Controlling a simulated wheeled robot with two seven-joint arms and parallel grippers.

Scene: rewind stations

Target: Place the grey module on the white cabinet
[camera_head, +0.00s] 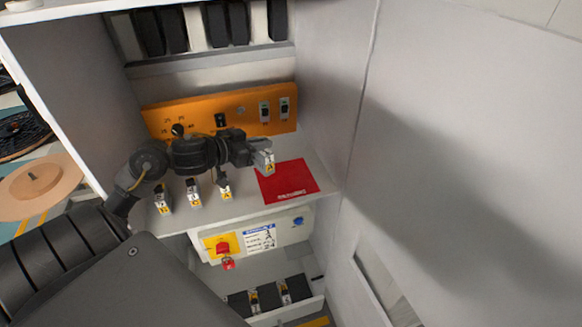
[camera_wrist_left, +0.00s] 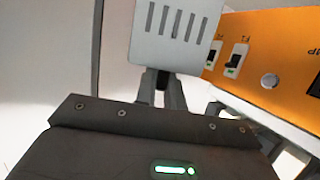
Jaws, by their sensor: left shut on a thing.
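My left gripper (camera_head: 257,154) is shut on a small grey module (camera_head: 265,168) with a yellow label. In the left wrist view the grey module (camera_wrist_left: 172,38) shows a flat face with a row of slots, held at the tips of the gripper fingers (camera_wrist_left: 163,88). The module is near the left edge of a red mat (camera_head: 290,184) on the shelf of the white cabinet (camera_head: 240,207); I cannot tell whether it touches anything below. My right gripper is not in view.
Several similar small modules, such as one at the left (camera_head: 163,203), stand on the shelf. An orange panel (camera_head: 205,112) with switches and a knob is behind. A red emergency button (camera_head: 223,248) is below the shelf. The cabinet's grey side wall (camera_head: 335,90) is at the right.

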